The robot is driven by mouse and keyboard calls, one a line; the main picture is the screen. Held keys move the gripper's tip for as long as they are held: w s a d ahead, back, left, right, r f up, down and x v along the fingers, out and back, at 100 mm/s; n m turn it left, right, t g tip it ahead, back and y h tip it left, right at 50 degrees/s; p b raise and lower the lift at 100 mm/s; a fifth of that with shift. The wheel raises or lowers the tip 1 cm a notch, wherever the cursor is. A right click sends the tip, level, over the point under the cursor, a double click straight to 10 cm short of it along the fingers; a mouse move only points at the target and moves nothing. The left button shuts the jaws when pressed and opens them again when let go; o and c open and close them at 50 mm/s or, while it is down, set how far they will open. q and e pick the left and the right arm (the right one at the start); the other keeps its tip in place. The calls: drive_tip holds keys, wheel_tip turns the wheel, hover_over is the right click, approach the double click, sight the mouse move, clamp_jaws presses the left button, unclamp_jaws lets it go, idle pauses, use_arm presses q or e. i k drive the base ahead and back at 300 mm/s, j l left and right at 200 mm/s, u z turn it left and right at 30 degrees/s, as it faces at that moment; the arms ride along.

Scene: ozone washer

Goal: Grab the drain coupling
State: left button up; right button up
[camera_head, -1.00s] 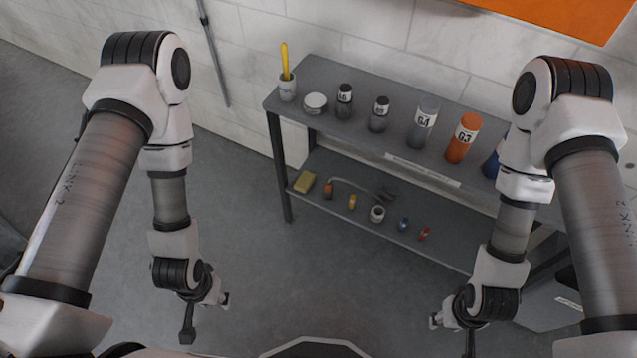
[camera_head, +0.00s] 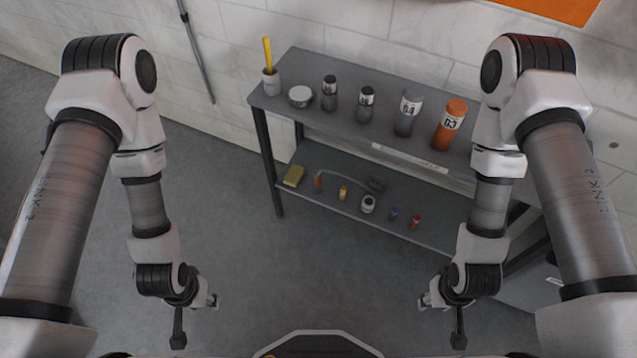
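Several small fittings lie on the lower shelf of a grey rack; I cannot tell for certain which is the drain coupling. They include an orange piece (camera_head: 319,180) at the end of a thin curved grey hose (camera_head: 352,172), a yellow piece (camera_head: 343,192), a pale ring-topped piece (camera_head: 368,204), a blue piece (camera_head: 393,214) and a red piece (camera_head: 415,221). My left gripper (camera_head: 213,301) hangs over the floor, left of and apart from the rack. My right gripper (camera_head: 424,302) hangs in front of the rack, apart from the fittings. Their fingers are too small to read.
The rack's top shelf (camera_head: 300,118) holds a cup with a yellow handle (camera_head: 271,84), a round tin (camera_head: 300,96) and several labelled bottles, one orange (camera_head: 450,124). A yellow sponge (camera_head: 293,176) lies at the lower shelf's left end. Floor (camera_head: 310,270) between my arms is clear.

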sight(317, 179)
drive_tip(key=i+j, duration=0.15)
drive_tip(key=j, duration=0.25)
drive_tip(key=i+j+z, duration=0.15)
drive_tip(key=j, duration=0.2)
drive_tip(key=i+j, duration=0.15)
drive_tip(key=j, duration=0.25)
drive_tip(key=i+j+z, duration=0.1)
drive_tip(key=j, duration=0.3)
drive_tip(key=i+j, duration=0.2)
drive_tip(key=j, duration=0.2)
drive_tip(key=i+j+z, duration=0.15)
drive_tip(key=j, duration=0.25)
